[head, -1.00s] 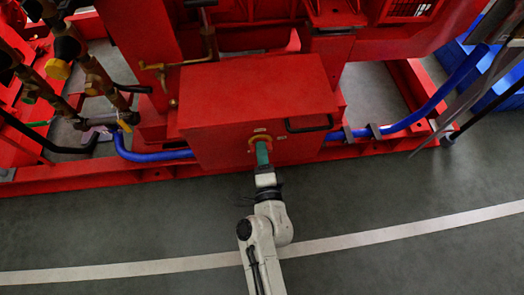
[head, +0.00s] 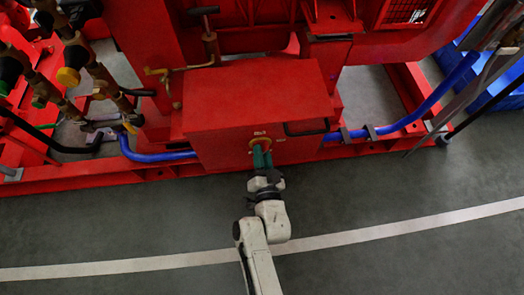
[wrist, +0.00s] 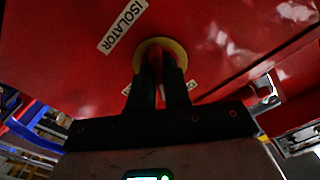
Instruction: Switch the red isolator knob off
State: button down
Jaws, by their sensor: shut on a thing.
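The red isolator knob (wrist: 156,58) sits within a round yellow plate (wrist: 180,50) on the face of a red box (head: 225,145). In the wrist view my gripper (wrist: 162,72) has its two dark fingers on either side of the knob, shut on it. The knob is mostly hidden there by the fingers. A white ISOLATOR label (wrist: 122,26) lies beside the plate. Other small white labels are partly covered by the fingers.
A black handle (head: 306,129) is on the box to the right of the knob. Blue pipes (head: 160,155) run out on both sides of the box. Brass valves (head: 105,85) stand at the left. The grey floor (head: 120,225) in front is clear.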

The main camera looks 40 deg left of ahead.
jog(key=n+p, duration=0.2)
jog(key=n, duration=0.3)
jog(key=shift+n, duration=0.4)
dwell(0.4)
jog(key=c, duration=1.2)
grip_release()
jog(key=shift+o, duration=0.2)
jog(key=p+v, duration=0.3)
jog(key=v, duration=0.8)
